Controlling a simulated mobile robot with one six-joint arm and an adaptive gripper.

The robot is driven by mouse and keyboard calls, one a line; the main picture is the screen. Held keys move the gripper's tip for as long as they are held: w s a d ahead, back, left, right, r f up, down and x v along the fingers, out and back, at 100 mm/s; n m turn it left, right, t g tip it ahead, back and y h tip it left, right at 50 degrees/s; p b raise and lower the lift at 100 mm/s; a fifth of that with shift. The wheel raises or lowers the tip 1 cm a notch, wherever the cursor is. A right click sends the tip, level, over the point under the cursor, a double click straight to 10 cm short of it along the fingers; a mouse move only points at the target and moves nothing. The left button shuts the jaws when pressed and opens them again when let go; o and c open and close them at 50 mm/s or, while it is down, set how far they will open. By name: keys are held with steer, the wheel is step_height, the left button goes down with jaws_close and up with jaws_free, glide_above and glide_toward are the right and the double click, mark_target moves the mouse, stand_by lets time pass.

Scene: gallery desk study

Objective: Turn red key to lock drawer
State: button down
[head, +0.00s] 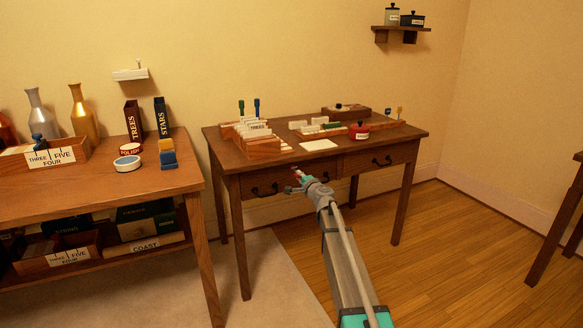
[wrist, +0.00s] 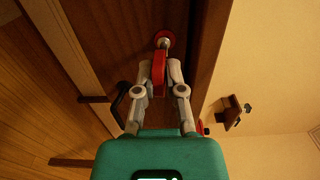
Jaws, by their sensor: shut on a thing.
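The red key (wrist: 159,75) stands in a round lock (wrist: 165,40) on the front of the desk in the wrist view. My gripper (wrist: 160,78) is shut on the key, with a finger on each side of its red bow. In the head view my gripper (head: 303,182) reaches the desk's front between the two drawers. The left drawer (head: 265,187) and the right drawer (head: 380,160) look closed. A dark drawer handle (wrist: 121,104) shows beside the gripper in the wrist view. In the head view the key is mostly hidden by my gripper.
The desk top (head: 330,165) holds a card box (head: 258,138), a white card (head: 318,145), a red pot (head: 359,131) and trays. A side table (head: 100,185) with vases and boxes stands at left. Open wood floor lies right of my arm.

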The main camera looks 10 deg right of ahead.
steer(key=shift+r+p, duration=0.3)
steer(key=shift+p, duration=0.05)
stand_by(0.7)
steer(key=shift+w, duration=0.1)
stand_by(1.0)
